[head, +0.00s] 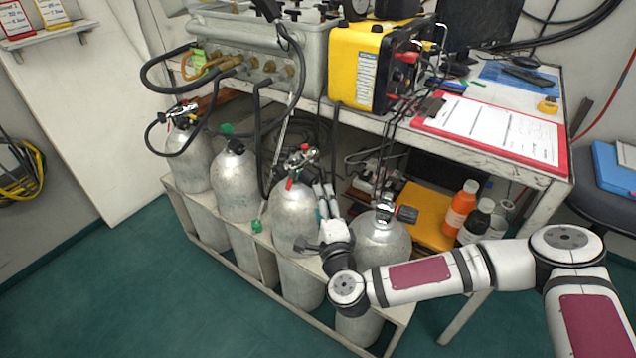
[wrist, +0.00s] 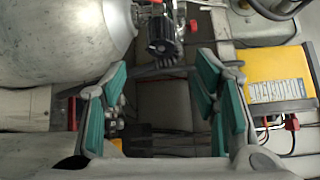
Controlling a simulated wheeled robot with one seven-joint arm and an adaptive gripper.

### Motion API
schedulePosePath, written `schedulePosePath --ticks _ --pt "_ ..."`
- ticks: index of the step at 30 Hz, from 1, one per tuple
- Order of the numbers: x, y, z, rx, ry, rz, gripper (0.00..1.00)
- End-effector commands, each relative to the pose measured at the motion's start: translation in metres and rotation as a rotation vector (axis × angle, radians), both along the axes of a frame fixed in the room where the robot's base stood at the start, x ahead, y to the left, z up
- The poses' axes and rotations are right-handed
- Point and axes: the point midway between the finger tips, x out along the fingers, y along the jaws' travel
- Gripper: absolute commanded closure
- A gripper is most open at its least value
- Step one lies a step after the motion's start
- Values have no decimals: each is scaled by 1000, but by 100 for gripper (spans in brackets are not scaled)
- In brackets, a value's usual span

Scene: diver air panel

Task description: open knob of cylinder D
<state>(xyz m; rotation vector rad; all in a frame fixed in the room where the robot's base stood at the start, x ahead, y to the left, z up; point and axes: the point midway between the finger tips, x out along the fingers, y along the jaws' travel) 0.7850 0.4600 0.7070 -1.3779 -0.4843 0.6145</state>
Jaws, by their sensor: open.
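Several silver cylinders stand in a row in the head view, with no readable letters. My gripper (head: 323,190) is open and empty, between this cylinder and the neighbouring cylinder (head: 290,215), fingers pointing up. In the wrist view, its teal-padded fingers (wrist: 164,75) are spread apart. A black ribbed knob (wrist: 160,38) lies just beyond the fingertips, beside a cylinder at upper left (wrist: 60,40); I cannot tell which cylinder this is.
A rack (head: 255,262) holds the cylinders. Above is a bench with a yellow box (head: 358,68), a red clipboard (head: 500,130) and hanging black hoses. Orange (head: 460,205) and dark (head: 477,220) bottles stand on the lower shelf at right. Green floor is free at front left.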

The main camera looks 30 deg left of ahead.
Motion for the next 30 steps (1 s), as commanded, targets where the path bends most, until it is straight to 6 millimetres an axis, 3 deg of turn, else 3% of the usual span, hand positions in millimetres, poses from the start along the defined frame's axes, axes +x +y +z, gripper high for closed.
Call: schedulePosePath --ticks 12,27,28,30 --pt "57 49 -3 0 -2 -1 46" --pt "70 61 -3 -1 -2 1 46" --pt "70 61 -3 -1 -2 1 48" --pt "70 60 -3 -1 -2 1 64"
